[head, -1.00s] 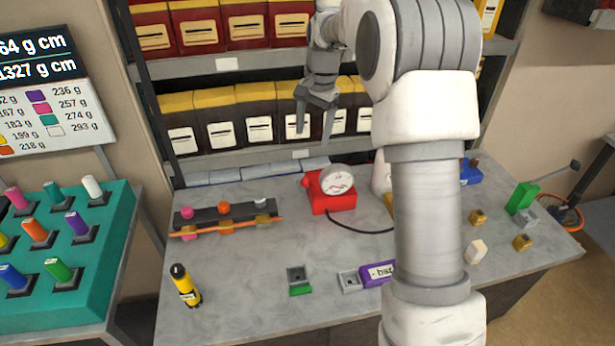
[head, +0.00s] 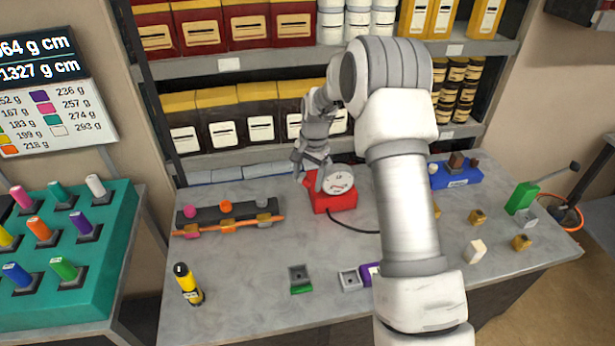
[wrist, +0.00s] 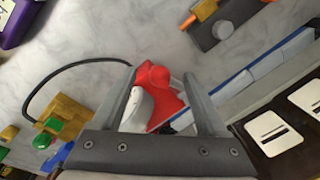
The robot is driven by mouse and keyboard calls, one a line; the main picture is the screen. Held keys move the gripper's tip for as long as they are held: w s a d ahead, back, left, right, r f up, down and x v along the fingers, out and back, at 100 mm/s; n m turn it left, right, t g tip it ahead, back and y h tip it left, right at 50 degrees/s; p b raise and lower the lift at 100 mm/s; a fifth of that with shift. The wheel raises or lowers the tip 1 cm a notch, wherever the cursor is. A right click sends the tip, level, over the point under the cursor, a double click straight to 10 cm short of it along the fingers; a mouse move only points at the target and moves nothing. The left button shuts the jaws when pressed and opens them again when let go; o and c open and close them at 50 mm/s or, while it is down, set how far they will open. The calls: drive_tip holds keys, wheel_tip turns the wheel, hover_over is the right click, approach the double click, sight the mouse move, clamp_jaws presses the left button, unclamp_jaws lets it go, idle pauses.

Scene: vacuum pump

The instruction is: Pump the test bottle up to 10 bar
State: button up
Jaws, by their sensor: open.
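A red pump unit (head: 338,201) with a round white dial gauge (head: 338,180) stands at the back middle of the table. The dial reading is too small to tell. A black hose (head: 352,226) runs from it to the right, behind my arm. My gripper (head: 309,183) is open, fingers down, at the upper left of the red unit. In the wrist view the red unit (wrist: 160,82) and the gauge's pale side (wrist: 138,108) show between the two fingers; contact cannot be told. The hose leads toward a yellow block (wrist: 60,114). I cannot make out the test bottle, which my arm may hide.
A dark rack (head: 240,211) with coloured knobs stands to the left of the red unit. Shelves of boxes (head: 260,128) rise close behind. A yellow-black cylinder (head: 188,285), small grey trays (head: 300,279) and a blue holder (head: 456,177) stand about.

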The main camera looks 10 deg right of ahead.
clamp_jaws()
idle(0.4)
idle(1.0)
